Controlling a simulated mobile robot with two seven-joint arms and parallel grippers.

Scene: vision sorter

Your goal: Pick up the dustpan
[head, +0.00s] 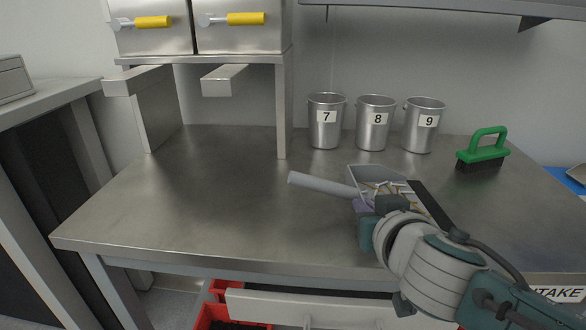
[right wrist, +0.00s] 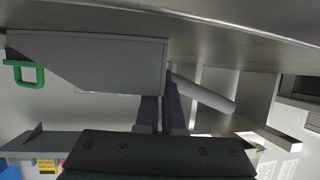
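The grey dustpan (head: 362,175) is at the front right of the steel table, with several small brass-coloured and pale pieces in its pan. Its round handle (head: 322,184) points left. My right gripper (head: 366,206) is at the handle end of the pan. In the right wrist view the dustpan (right wrist: 95,62) and its handle (right wrist: 204,93) show beyond my gripper. The two dark fingers (right wrist: 161,112) are close together at the pan's back wall, beside the handle's base, and look shut on it. Whether the pan touches the table is unclear. My left gripper is out of view.
Cups labelled 7 (head: 325,135), 8 (head: 374,135) and 9 (head: 422,138) stand behind the dustpan. A green-handled brush (head: 482,157) stands at the back right. A steel rack (head: 284,110) is at the back left. The table's left half (head: 190,205) is clear.

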